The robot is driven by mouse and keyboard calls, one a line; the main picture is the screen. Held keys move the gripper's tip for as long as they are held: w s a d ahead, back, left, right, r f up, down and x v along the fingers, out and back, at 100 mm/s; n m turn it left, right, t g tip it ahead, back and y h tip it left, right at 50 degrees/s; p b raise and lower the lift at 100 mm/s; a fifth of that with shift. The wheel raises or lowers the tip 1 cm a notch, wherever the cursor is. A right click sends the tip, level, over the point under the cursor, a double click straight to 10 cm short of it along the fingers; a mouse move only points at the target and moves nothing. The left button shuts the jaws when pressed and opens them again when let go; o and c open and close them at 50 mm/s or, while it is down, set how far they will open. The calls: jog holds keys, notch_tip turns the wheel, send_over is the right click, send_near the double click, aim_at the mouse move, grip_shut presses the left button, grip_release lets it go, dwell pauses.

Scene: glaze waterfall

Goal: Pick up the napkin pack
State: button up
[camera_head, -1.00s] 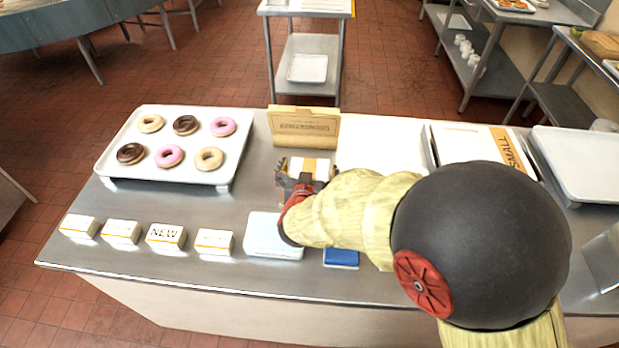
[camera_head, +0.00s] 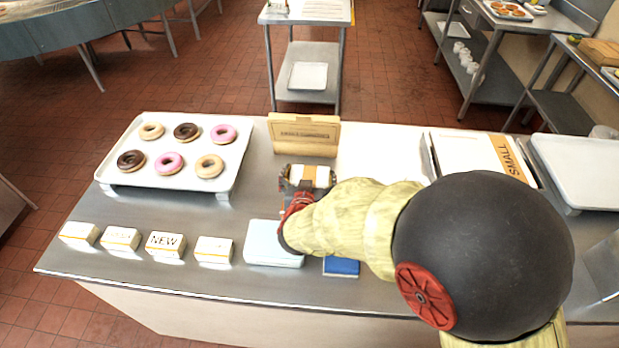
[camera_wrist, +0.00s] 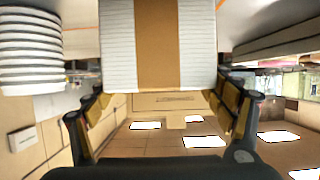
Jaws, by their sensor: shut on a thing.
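The napkin pack (camera_head: 309,174) is a white block with a brown-orange band. It is at the middle of the steel counter, just in front of an upright tan box. In the wrist view the napkin pack (camera_wrist: 158,45) fills the top centre, with fine layered edges either side of the band. My gripper (camera_head: 306,182) is shut on the pack, one finger at each side. In the wrist view my gripper (camera_wrist: 163,105) shows its fingers at the pack's lower left and right edges. My arm hides part of the counter. I cannot tell whether the pack touches the counter.
The tan box (camera_head: 304,135) stands behind the pack. A donut tray (camera_head: 110,176) is at the left. Several small label blocks (camera_head: 165,245), a pale blue box (camera_head: 272,245) and a dark blue item (camera_head: 341,266) are near the front edge. A "SMALL" box (camera_head: 475,158) is at the right.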

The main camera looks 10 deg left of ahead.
jog(key=shift+r, duration=0.5)
notch_tip(320, 180, up, 2)
jog(key=shift+r+p, duration=0.25)
jog(key=shift+p, duration=0.4)
jog(key=d+r, duration=0.1)
jog(key=r, duration=0.1)
jog(key=s+d+r+p, duration=0.2)
jog(key=d+r, duration=0.1)
jog(key=shift+s+r, duration=0.1)
jog(key=shift+r, duration=0.2)
jog(key=s+d+r+p, duration=0.2)
jog(key=s+d, duration=0.3)
jog(key=d, duration=0.3)
jog(key=shift+r, duration=0.85)
